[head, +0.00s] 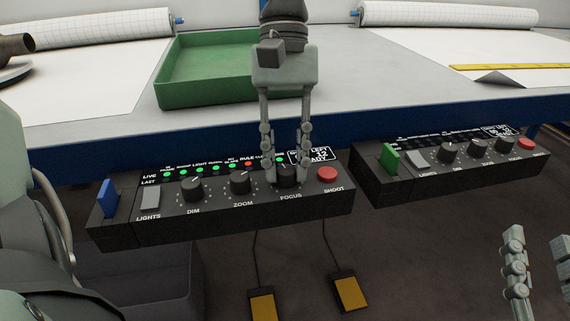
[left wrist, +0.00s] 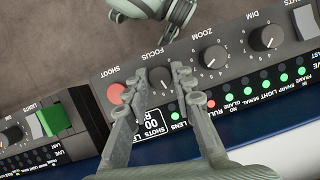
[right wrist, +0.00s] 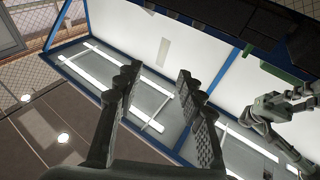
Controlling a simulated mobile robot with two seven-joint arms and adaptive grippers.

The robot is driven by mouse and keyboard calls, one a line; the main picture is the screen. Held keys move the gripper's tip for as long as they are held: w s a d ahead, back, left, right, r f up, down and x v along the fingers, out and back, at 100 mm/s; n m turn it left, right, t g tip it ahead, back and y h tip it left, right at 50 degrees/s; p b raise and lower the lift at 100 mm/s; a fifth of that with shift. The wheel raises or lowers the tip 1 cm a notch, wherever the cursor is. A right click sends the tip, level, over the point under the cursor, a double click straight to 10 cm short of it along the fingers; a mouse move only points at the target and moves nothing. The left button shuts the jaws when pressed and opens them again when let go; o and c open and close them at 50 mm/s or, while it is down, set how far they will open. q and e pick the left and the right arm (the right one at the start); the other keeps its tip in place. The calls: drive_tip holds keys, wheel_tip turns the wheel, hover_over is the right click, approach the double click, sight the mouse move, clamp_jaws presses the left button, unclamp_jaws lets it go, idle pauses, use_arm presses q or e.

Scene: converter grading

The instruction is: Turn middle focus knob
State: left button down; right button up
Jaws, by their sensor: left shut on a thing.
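The near control box (head: 230,222) is black and carries three dark round knobs labelled dim (head: 191,187), zoom (head: 240,183) and focus (head: 289,171). My left gripper (head: 287,180) comes down from above and is shut on the focus knob. In the left wrist view the fingers (left wrist: 163,88) lie either side of the focus knob (left wrist: 160,77), whose top shows. Its pointer is hard to read in the head view. My right gripper (head: 538,275) is open and empty at the lower right of the head view, away from the boxes; its spread fingers show in the right wrist view (right wrist: 158,85).
A red shoot button (head: 328,173) sits right beside the focus knob. A blue lever (head: 107,198) and grey lights switch (head: 150,198) are at left. Several green lamps and one red lamp (head: 248,163) are lit. A second box (head: 450,183) stands at right. Green tray (head: 205,95) behind.

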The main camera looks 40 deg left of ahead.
use_arm(q)
drive_tip(key=shift+m+y, duration=0.3)
drive_tip(key=shift+m, duration=0.6)
use_arm(e)
drive_tip(key=shift+s+a+r+t+y, duration=0.1)
drive_tip(key=shift+s+r+t+y, duration=0.15)
drive_tip(key=shift+r, duration=0.3)
drive_tip(key=shift+s+r+t+y, duration=0.1)
drive_tip(key=shift+s+r+t, duration=0.05)
drive_tip(key=shift+r+t, duration=0.3)
drive_tip(key=shift+r, duration=0.1)
use_arm(q)
drive_tip(key=c, duration=1.3)
unclamp_jaws()
drive_tip(key=v, duration=1.2)
drive_tip(key=shift+w+d, duration=0.15)
